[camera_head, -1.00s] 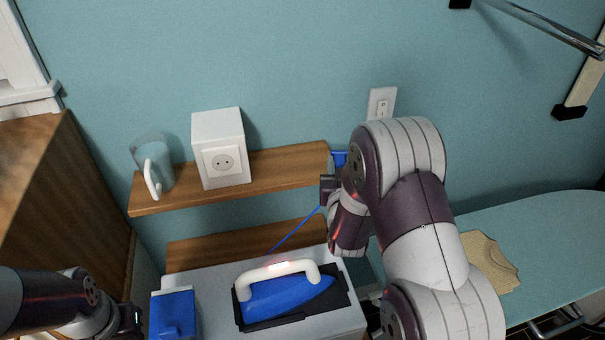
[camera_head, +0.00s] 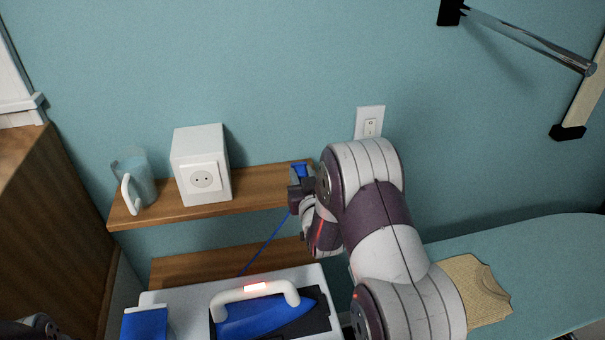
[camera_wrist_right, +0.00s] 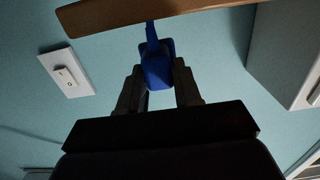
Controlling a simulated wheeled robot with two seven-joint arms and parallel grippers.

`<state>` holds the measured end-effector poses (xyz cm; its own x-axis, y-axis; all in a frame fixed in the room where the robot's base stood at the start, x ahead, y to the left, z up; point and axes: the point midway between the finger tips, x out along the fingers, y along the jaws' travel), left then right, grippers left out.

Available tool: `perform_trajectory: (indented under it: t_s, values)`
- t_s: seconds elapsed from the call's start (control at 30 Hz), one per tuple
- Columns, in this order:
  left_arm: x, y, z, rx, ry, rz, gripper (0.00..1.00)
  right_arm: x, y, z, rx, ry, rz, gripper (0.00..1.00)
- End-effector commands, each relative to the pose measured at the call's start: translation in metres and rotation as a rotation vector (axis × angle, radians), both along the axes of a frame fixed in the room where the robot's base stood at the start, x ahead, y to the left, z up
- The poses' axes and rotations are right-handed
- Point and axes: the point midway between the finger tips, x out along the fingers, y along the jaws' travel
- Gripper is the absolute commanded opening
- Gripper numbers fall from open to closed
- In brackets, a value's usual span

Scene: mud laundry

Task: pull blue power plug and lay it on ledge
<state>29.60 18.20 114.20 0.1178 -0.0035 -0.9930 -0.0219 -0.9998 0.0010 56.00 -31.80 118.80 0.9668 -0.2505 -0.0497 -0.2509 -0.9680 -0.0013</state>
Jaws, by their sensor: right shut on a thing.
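The blue power plug (camera_head: 299,169) is held in my right gripper (camera_head: 298,186), at the right end of the upper wooden ledge (camera_head: 256,186). In the right wrist view the plug (camera_wrist_right: 158,68) sits between the two dark fingers of the gripper (camera_wrist_right: 156,80), which are shut on it, with the ledge (camera_wrist_right: 125,14) close beyond. I cannot tell whether the plug touches the ledge. Its blue cord (camera_head: 266,243) runs down toward the blue iron (camera_head: 262,315). The white socket box (camera_head: 201,150) stands on the ledge with its outlet empty. My left gripper is out of view.
A glass pitcher (camera_head: 141,181) stands at the ledge's left end. A wall switch (camera_head: 369,122) is right of the ledge. A lower wooden shelf (camera_head: 200,268) is below. The ironing board (camera_head: 540,250) with a tan cloth (camera_head: 470,290) is at right. The ledge is clear between box and plug.

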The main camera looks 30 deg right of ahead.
Motion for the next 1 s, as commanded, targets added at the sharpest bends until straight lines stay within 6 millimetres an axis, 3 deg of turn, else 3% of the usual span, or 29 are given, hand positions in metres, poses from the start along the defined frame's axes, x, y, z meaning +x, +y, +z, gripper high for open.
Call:
perform_trajectory:
  t_s: [0.03, 0.13, 0.47, 0.5, 0.57, 0.87, 1.0]
  values:
    - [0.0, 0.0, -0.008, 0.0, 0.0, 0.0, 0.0, 0.0, 0.0, -0.011, 0.0, 0.001, 0.0, 0.0]
    - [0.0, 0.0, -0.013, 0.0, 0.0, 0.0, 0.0, 0.0, 0.0, -0.019, 0.0, 0.001, 0.0, 0.0]
    - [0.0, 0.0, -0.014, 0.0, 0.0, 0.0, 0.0, 0.0, 0.0, -0.021, 0.0, 0.0, 0.0, 0.0]
    - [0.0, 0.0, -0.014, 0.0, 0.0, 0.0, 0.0, 0.0, 0.0, -0.021, 0.0, 0.0, 0.0, 0.46]
    - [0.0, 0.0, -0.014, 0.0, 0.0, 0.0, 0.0, 0.0, 0.0, -0.021, 0.0, 0.0, 0.0, 0.63]
    - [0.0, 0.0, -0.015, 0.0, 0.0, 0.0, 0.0, -0.001, 0.0, -0.022, 0.0, 0.001, 0.0, 0.63]
    - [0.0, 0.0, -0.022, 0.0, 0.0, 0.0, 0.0, -0.016, 0.004, -0.023, 0.0, 0.001, 0.0, 0.63]
